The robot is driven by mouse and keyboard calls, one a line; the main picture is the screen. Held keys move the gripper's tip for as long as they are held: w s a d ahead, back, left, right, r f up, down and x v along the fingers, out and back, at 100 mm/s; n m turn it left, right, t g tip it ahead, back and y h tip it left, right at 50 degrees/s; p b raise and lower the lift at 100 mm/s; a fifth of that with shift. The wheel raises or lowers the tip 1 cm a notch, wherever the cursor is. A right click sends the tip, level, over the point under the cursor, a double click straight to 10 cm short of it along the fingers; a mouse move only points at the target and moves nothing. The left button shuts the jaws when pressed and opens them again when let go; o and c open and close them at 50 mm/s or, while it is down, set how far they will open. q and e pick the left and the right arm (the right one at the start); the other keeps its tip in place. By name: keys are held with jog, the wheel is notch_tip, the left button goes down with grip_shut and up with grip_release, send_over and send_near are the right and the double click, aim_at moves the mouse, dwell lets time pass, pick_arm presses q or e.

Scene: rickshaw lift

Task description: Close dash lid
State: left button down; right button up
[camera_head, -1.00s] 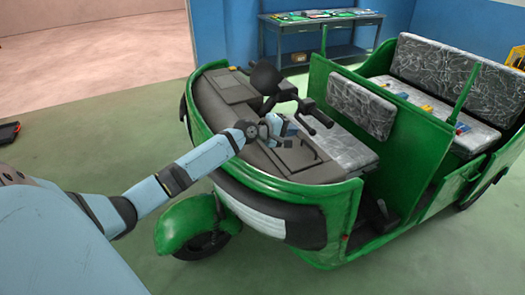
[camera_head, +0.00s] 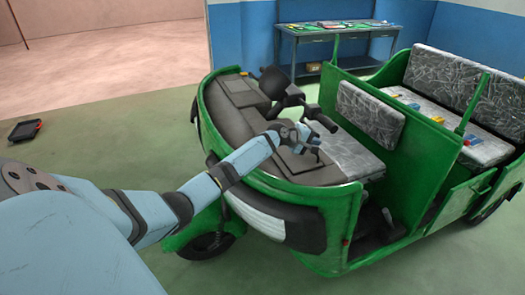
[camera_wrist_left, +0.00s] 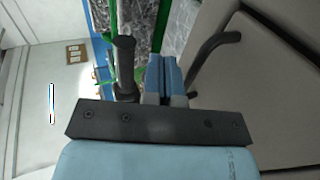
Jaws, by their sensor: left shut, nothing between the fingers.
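The green rickshaw (camera_head: 339,225) stands with its dark grey dash toward me. A flat dark dash lid panel (camera_head: 297,166) lies on the near part of the dash; I cannot tell whether it is fully shut. In the left wrist view a bent dark handle (camera_wrist_left: 213,52) rises from the grey dash surface (camera_wrist_left: 275,85). My left gripper (camera_head: 314,146) is at the lid's seat-side edge, below the handlebar. Its blue fingers (camera_wrist_left: 163,76) are shut and empty, beside the handle; contact is unclear. My right gripper is out of view.
A second dash panel (camera_head: 240,92) lies farther off. A workbench (camera_head: 335,35) stands at the back wall.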

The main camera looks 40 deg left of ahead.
pick_arm(q)
jog(key=shift+w+f+g, duration=0.2)
jog(key=shift+g, duration=0.1)
jog(key=shift+w+f+y+p, duration=0.1)
jog(key=shift+f+y+p, duration=0.2)
jog(key=shift+d, duration=0.1)
notch_tip(320, 180, up, 14)
jog(key=w+d+p, duration=0.1)
jog(key=w, duration=0.1)
jog(key=shift+w+f+p, duration=0.15)
jog(key=shift+w+p, duration=0.05)
jog(key=shift+p, duration=0.1)
